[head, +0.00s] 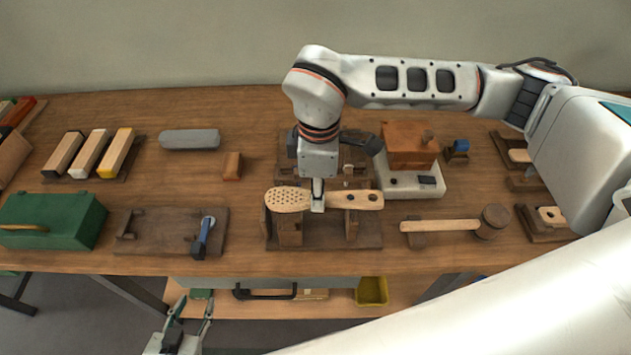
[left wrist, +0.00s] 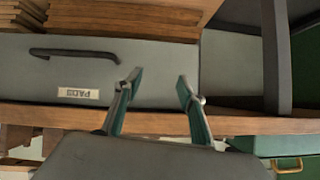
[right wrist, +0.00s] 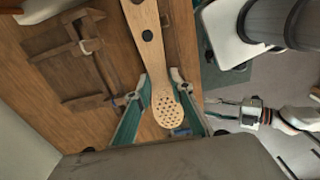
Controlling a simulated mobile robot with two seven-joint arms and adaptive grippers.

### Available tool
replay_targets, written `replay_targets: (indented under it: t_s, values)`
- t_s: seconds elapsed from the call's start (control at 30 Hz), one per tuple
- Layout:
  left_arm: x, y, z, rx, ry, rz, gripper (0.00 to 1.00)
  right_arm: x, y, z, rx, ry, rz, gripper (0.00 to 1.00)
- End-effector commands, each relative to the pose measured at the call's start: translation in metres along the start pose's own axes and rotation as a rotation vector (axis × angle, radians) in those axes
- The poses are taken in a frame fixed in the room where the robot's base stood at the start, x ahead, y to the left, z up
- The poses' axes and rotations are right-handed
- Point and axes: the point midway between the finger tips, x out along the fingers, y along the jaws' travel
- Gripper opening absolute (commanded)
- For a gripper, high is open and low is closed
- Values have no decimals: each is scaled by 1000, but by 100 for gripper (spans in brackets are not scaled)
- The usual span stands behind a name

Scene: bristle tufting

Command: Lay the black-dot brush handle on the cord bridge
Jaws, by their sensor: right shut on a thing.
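The black-dot brush handle (head: 288,200) is pale wood with a perforated oval head at left and dark dots on its shaft. My right gripper (head: 318,203) is shut on its neck. In the right wrist view the brush handle (right wrist: 165,108) lies between the fingertips (right wrist: 160,84). It lies level across the tops of a dark wooden stand with two upright blocks (head: 290,232), which looks like the cord bridge. Whether it touches both blocks, I cannot tell. My left gripper (head: 188,332) is open and empty below the table's front edge; its spread fingers show in the left wrist view (left wrist: 160,88).
A wooden jig with a blue-handled tool (head: 203,238) and a green box (head: 50,220) stand to the left. A mallet (head: 450,226) lies to the right. A white device with a wooden block (head: 410,185) stands behind. A drawer (left wrist: 90,75) faces my left gripper.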

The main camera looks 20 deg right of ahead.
Motion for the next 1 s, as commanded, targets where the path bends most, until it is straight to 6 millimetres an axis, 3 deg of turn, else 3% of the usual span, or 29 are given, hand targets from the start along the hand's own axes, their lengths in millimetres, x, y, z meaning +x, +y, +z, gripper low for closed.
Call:
replay_targets:
  t_s: [0.2, 1.0]
  values:
    - [0, 1, 3, 0, -4, 2, 40, 8, 0, 0, 1, -1, -2, 0]
    - [5, 0, 2, 0, 9, -1, 40, 8, 2, 2, 1, 0, 0, 0]
